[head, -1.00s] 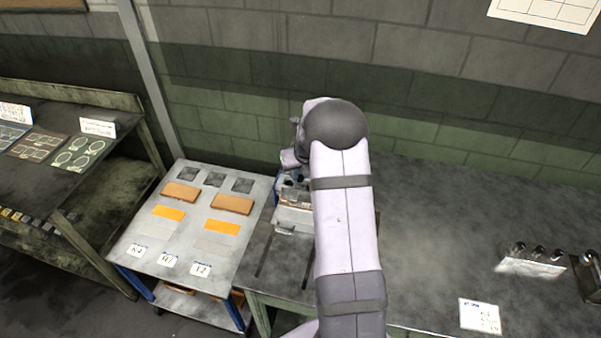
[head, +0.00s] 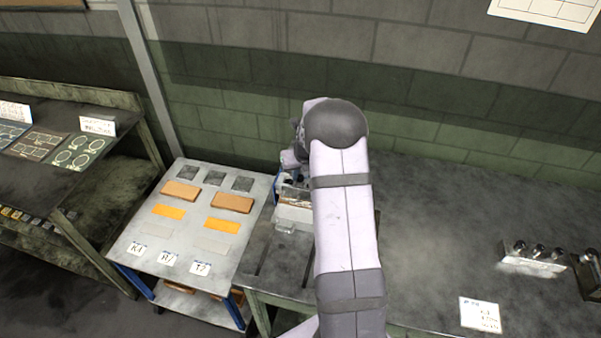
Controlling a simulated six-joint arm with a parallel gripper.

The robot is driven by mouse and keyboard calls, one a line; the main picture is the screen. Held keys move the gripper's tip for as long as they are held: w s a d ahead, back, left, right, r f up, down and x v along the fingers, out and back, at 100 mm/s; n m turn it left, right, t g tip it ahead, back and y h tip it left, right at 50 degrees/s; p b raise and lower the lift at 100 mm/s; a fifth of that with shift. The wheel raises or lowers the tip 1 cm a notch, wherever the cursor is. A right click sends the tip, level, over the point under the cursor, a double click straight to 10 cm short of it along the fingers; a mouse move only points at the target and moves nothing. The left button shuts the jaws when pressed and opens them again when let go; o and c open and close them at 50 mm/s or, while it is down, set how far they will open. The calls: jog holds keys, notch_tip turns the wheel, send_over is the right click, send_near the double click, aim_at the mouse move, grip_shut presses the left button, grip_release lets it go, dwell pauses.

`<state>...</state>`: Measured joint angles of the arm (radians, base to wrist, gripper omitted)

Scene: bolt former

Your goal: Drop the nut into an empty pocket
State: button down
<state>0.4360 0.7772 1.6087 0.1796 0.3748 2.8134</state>
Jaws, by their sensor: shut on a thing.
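My gripper (head: 290,177) shows only in part, beside the far end of my arm. It is over the back of a small metal fixture (head: 292,213) at the left end of the workbench. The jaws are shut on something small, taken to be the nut. My arm and the small scale hide the nut itself, so its shape and tilt cannot be made out. The fixture has a pale front wall and a brownish part inside. Its right side is behind my arm, and I cannot tell which pockets are empty.
A cart (head: 140,222) with dark squares, orange blocks and labelled cards stands left of the workbench (head: 430,240). A rack with several upright pins (head: 531,262) and a white card (head: 480,314) are at the right. The bench between my arm and the rack is clear.

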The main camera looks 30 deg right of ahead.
jog(key=shift+f, duration=0.45)
jog(key=c, duration=1.5)
grip_release()
jog(key=shift+c, duration=0.2)
jog(key=shift+r, duration=0.1)
jog(key=b+v, duration=0.3)
jog(key=v, duration=0.4)
jog(key=shift+s, duration=0.1)
